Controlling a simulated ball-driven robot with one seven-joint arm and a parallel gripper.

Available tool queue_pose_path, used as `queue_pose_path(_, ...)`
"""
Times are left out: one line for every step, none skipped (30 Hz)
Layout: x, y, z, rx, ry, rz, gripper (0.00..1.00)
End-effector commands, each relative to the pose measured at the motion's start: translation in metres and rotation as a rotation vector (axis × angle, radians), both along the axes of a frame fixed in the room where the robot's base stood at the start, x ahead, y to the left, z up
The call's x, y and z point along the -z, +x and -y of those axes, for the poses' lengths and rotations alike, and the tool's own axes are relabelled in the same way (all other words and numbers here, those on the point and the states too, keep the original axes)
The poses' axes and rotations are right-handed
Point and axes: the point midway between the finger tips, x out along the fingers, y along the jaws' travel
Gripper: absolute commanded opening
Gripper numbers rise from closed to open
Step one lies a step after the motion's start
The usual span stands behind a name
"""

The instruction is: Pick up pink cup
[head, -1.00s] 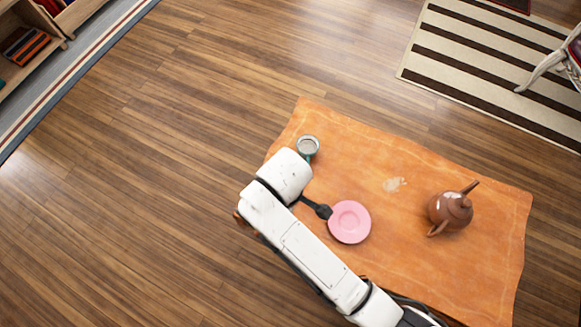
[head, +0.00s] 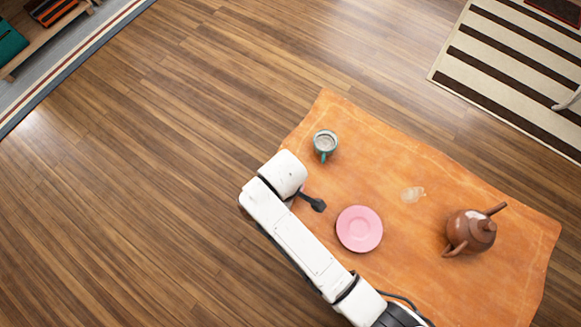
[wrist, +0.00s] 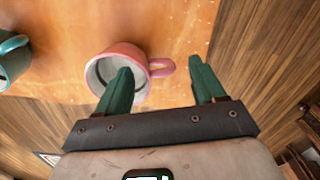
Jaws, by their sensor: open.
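The pink cup (wrist: 112,56) is in the wrist view, on the orange cloth, with its open top facing the camera and its handle (wrist: 161,67) pointing right. My gripper (wrist: 160,62) is open, with two green fingers. The left finger overlaps the cup's opening, and the right finger is beyond the handle, so the handle shows between them. I cannot tell whether a finger touches the cup.
A teal mug (head: 325,143) stands near the cloth's upper left; it also shows in the wrist view (wrist: 10,58). A pink saucer (head: 359,229) and a brown teapot (head: 470,232) rest on the orange cloth (head: 430,155). Wooden floor around the cloth is clear.

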Motion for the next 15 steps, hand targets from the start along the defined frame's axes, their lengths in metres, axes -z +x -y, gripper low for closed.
queue_pose_path(0.0087,-0.0005,-0.0001,-0.001,-0.001,-0.002,0.69)
queue_pose_path(0.0113,-0.0003,0.0000,0.000,-0.001,-0.001,0.69)
queue_pose_path(0.0141,-0.0001,0.0000,0.000,0.000,0.000,0.69)
queue_pose_path(0.0157,0.0000,0.0000,0.000,0.000,0.000,0.69)
queue_pose_path(0.0168,0.0000,0.0001,0.000,0.000,0.000,0.69)
queue_pose_path(0.0175,-0.0001,0.0002,0.000,0.000,0.000,0.69)
queue_pose_path(0.0176,0.0000,0.0001,0.000,0.000,0.000,0.69)
queue_pose_path(0.0175,0.0000,0.0001,0.000,0.000,0.000,0.69)
queue_pose_path(0.0173,0.0000,0.0001,0.000,0.000,0.000,0.69)
queue_pose_path(0.0172,0.0000,0.0001,0.000,0.000,0.000,0.69)
queue_pose_path(0.0172,0.0000,0.0001,0.000,0.000,0.000,0.69)
queue_pose_path(0.0171,0.0000,0.0001,0.000,0.000,0.000,0.69)
queue_pose_path(0.0171,0.0000,0.0001,0.000,0.000,0.000,0.66)
queue_pose_path(0.0170,-0.0001,0.0000,0.000,0.000,0.000,0.63)
queue_pose_path(0.0170,-0.0001,0.0001,0.000,0.000,0.000,0.59)
